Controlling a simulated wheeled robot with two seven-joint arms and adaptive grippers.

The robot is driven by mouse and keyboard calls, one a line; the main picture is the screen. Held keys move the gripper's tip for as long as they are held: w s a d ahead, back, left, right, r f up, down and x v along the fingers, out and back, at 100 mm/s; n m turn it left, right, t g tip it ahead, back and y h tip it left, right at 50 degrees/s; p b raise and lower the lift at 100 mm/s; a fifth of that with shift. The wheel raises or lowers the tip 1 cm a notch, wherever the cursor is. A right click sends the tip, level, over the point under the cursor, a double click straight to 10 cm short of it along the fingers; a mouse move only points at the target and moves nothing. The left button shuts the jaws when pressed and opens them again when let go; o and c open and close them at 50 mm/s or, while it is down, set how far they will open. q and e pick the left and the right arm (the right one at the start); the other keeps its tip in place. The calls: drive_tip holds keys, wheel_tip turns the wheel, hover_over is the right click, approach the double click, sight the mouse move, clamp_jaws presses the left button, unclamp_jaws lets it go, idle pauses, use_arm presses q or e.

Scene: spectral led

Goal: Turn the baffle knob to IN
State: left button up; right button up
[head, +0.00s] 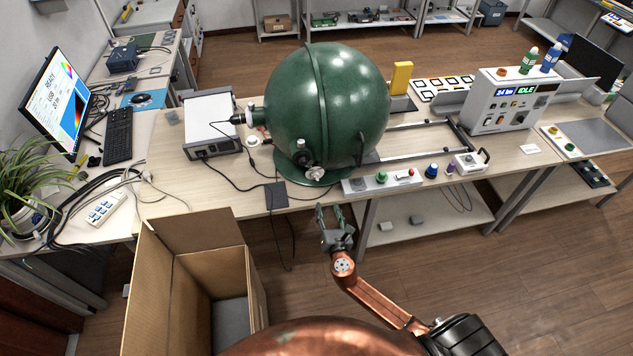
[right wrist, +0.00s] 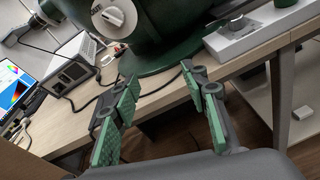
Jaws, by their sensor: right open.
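A large dark green sphere (head: 328,105) stands on a green base on the bench. A white knob (head: 316,173), likely the baffle knob, sits low on its front. My left gripper is not in view.
A control strip (head: 382,182) with a green knob and a red button lies along the bench edge, right of the sphere. A grey instrument box (head: 211,124) stands left of it. An open cardboard box (head: 190,270) is on the left. Cables hang over the bench edge.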

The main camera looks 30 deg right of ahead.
sight(316, 179)
wheel_tip(316, 179, up, 8)
drive_tip(key=w+a+f+n+t, duration=0.1)
drive_tip(key=a+n+t, duration=0.1)
drive_tip(key=n, duration=0.1)
drive_tip(key=x, duration=0.7)
drive_tip(key=shift+w+a+r, duration=0.1)
drive_tip(key=shift+a+r, duration=0.1)
drive_tip(key=shift+a, duration=0.05)
drive_tip(key=shift+w+d, duration=0.1)
drive_tip(key=shift+w, duration=0.2)
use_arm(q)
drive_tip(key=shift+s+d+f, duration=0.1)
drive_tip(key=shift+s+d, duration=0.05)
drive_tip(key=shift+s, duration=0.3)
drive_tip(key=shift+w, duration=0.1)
use_arm(e)
drive_tip(key=shift+c, duration=0.3)
clamp_jaws()
